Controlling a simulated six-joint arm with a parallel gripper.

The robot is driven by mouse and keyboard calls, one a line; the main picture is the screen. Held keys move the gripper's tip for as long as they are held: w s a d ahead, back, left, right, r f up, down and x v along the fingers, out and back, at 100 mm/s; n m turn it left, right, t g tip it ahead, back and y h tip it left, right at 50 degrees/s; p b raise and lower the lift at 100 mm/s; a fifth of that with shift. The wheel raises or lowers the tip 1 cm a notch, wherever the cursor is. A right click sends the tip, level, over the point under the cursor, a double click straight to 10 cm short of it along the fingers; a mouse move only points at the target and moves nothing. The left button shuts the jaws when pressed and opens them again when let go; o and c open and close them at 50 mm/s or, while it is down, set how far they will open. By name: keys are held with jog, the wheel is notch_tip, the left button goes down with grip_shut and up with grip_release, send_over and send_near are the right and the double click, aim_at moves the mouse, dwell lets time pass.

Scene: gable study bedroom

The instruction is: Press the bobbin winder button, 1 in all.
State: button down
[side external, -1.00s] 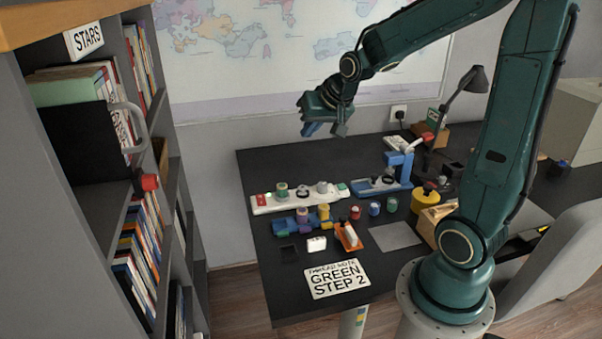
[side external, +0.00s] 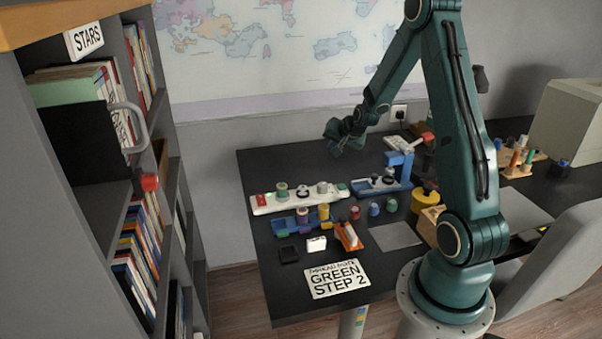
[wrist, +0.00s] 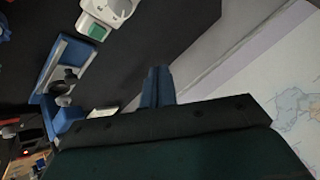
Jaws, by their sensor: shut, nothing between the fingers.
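A long white unit (side external: 290,201) lies on the dark desk, with a red patch at its left end, a green button (side external: 342,188) at its right end and spools on top. The wrist view shows its right end with the green button (wrist: 96,31). Right of it stands a blue machine (side external: 405,165) with a pale bed; it also shows in the wrist view (wrist: 47,62). I cannot tell which is labelled as the bobbin winder. My gripper (side external: 335,141) is shut and empty, in the air above the back of the desk. Its fingers (wrist: 157,80) are together in the wrist view.
A blue tray with spools (side external: 284,227), several coloured spools (side external: 374,208), a yellow pot (side external: 424,197) and a "GREEN STEP 2" sign (side external: 336,279) are on the desk. A bookcase (side external: 188,215) stands left.

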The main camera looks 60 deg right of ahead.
jog(key=m, duration=0.2)
send_over(343, 187)
notch_tip(343, 187, down, 5)
jog(key=shift+f+h, duration=0.15)
jog(key=shift+h, duration=0.25)
jog(key=shift+f, duration=0.1)
jog(key=shift+f, duration=4.25)
jog(key=shift+f, duration=0.9)
jog(key=shift+r, duration=0.9)
jog(key=shift+r, duration=0.15)
jog(key=shift+r, duration=2.35)
